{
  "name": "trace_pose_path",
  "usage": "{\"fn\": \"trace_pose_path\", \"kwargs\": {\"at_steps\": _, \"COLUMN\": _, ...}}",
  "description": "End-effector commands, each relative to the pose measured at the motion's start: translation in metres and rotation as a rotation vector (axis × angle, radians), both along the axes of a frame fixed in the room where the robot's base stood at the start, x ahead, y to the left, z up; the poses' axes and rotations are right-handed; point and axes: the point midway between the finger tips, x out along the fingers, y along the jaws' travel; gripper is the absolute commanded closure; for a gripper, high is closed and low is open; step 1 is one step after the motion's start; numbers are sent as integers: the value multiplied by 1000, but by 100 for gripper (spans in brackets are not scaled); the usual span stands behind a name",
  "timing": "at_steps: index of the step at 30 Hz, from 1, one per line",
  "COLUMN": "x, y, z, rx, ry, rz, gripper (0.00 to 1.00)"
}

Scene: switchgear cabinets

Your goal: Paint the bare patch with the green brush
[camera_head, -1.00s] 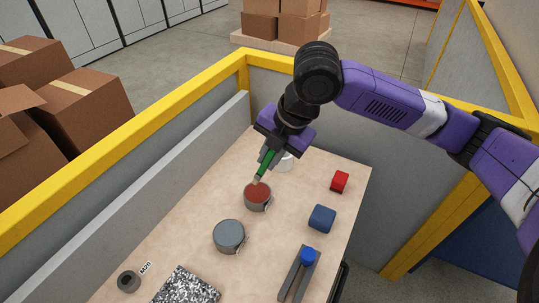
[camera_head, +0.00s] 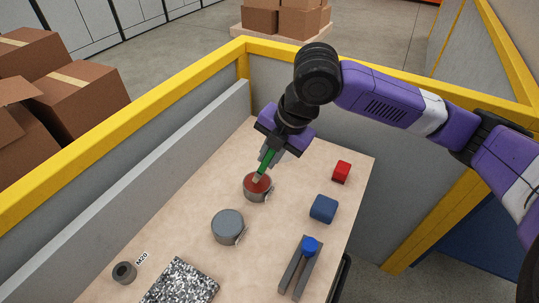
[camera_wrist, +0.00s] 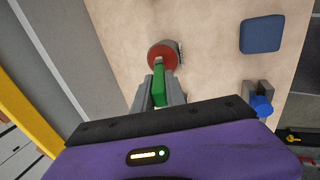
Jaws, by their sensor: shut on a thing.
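My gripper (camera_head: 270,154) is shut on the green brush (camera_head: 265,162), which points down and leans slightly. In the wrist view the green handle (camera_wrist: 159,92) sits between the two grey fingers. The pale brush tip is over or in an open tin of red paint (camera_head: 266,195); I cannot tell whether it touches the paint. The tin also shows in the wrist view (camera_wrist: 153,60). A black-and-white speckled plate (camera_head: 180,283) lies at the near edge of the table; no bare patch is clearly distinguishable.
A closed grey tin (camera_head: 227,227) stands nearer than the red one. A grey rack (camera_head: 290,275) holds a blue-topped piece (camera_head: 310,245). A blue block (camera_head: 323,209), a red block (camera_head: 341,172) and a grey ring (camera_head: 124,272) by an "M20" label stand on the table. A grey wall (camera_head: 150,175) borders the left.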

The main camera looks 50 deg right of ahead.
Motion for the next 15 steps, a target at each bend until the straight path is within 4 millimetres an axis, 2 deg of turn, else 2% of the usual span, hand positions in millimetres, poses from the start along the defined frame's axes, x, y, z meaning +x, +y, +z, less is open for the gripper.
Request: {"fn": "trace_pose_path", "kwargs": {"at_steps": 15, "x": 0, "y": 0, "z": -4, "rx": 0, "ry": 0, "rz": 0, "gripper": 100}}
